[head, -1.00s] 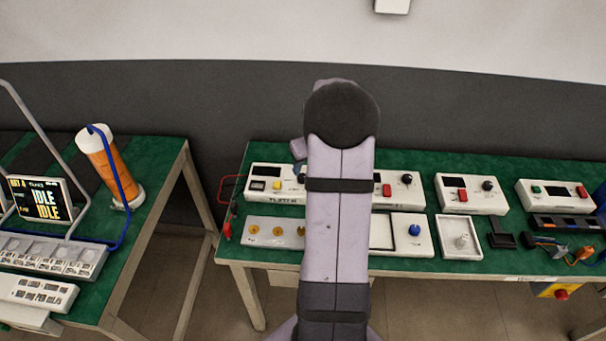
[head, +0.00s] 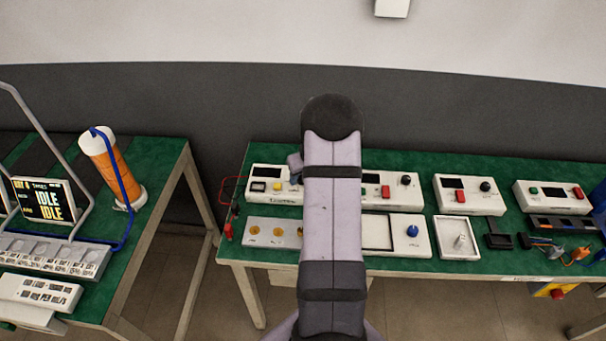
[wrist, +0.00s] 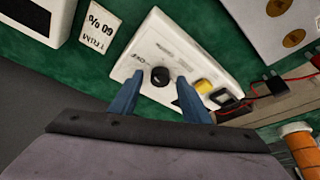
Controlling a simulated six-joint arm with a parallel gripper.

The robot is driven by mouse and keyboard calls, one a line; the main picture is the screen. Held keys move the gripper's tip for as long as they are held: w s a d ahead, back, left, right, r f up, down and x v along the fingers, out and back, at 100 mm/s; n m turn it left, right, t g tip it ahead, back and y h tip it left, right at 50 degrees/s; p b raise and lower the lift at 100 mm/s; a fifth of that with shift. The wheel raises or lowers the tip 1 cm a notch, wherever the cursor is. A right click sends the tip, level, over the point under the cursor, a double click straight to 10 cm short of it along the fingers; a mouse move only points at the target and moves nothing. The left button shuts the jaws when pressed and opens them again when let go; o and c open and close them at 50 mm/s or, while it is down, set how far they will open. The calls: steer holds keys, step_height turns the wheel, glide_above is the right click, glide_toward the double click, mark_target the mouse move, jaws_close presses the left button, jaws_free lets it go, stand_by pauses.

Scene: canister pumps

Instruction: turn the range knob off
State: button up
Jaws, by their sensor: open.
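A black round knob (wrist: 160,77) stands on a white instrument box (wrist: 165,42) in the wrist view. I take it for the range knob, but its printed label is too small to read surely. My gripper (wrist: 160,80) is open, with one blue finger on each side of the knob in the picture. I cannot tell whether the fingers touch it or how far above the panel they are. In the head view the box (head: 258,174) is at the left of the right-hand table, and my arm hides its right part.
A yellow button (wrist: 203,86) and a dark switch (wrist: 228,98) sit on the same box, close to the right finger. A "TRIM 60 %" card (wrist: 100,27) lies beside it. More boxes with knobs (head: 485,186) stand to the right. A red cable (wrist: 268,88) runs by the box.

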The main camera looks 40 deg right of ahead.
steer(key=shift+c, duration=0.3)
steer(key=c, duration=1)
steer(key=b, duration=0.3)
steer(key=shift+w+d+f+n, duration=0.1)
steer(key=shift+f+n, duration=0.3)
steer(key=n+b, duration=0.1)
steer(key=b, duration=0.1)
steer(key=shift+y+b, duration=0.3)
steer(key=shift+r+n+b, duration=0.3)
steer(key=shift+n+b, duration=0.3)
steer(key=o, duration=1.1)
steer(key=shift+c, duration=0.2)
steer(key=shift+r, duration=0.1)
